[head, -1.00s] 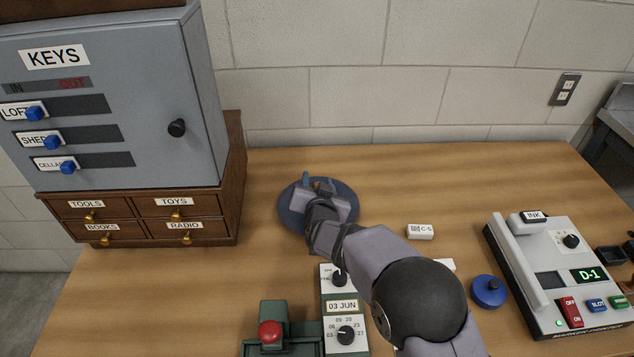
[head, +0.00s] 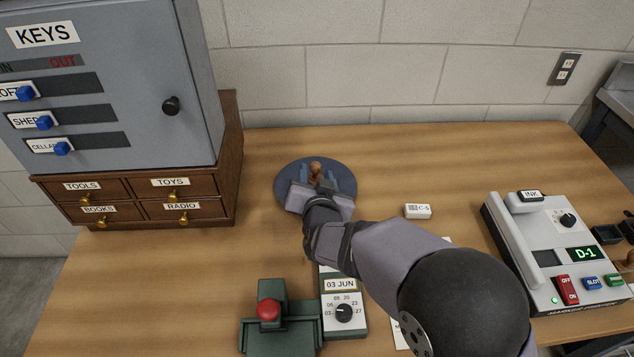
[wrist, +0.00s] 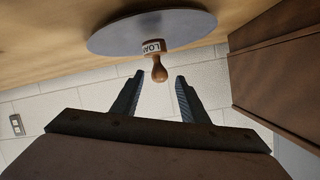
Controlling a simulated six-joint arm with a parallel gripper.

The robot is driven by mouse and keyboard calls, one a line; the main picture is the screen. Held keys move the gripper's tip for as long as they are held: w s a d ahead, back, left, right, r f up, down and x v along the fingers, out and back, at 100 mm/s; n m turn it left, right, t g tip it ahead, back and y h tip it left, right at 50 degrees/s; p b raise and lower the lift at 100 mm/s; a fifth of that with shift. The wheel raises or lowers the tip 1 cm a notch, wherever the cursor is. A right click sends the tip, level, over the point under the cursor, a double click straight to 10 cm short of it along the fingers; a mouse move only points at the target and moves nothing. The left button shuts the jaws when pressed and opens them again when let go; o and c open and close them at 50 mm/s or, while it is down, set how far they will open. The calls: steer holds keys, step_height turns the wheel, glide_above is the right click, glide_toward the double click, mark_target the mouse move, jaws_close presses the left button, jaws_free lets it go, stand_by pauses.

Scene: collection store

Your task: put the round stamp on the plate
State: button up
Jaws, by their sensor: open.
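The stamp (head: 315,167) has a turned wooden handle and stands upright on the round blue-grey plate (head: 284,182). In the wrist view the stamp (wrist: 159,70) appears upside down, with a label reading "LOA" on its round base, part of the label out of sight. The plate (wrist: 110,38) shows behind it. My gripper (head: 318,179) is open over the near part of the plate. In the wrist view its two fingertips (wrist: 160,77) are either side of the handle's end, with gaps on both sides; nothing is gripped.
The key cabinet (head: 115,90) on wooden drawers (head: 140,200) stands left of the plate. A green device with a red button (head: 269,310) and a date dial box (head: 343,313) are in front. A C-5 block (head: 417,211) and grey machine (head: 550,255) are right. Table behind the plate is clear.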

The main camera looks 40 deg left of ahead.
steer(key=shift+v, duration=1.6)
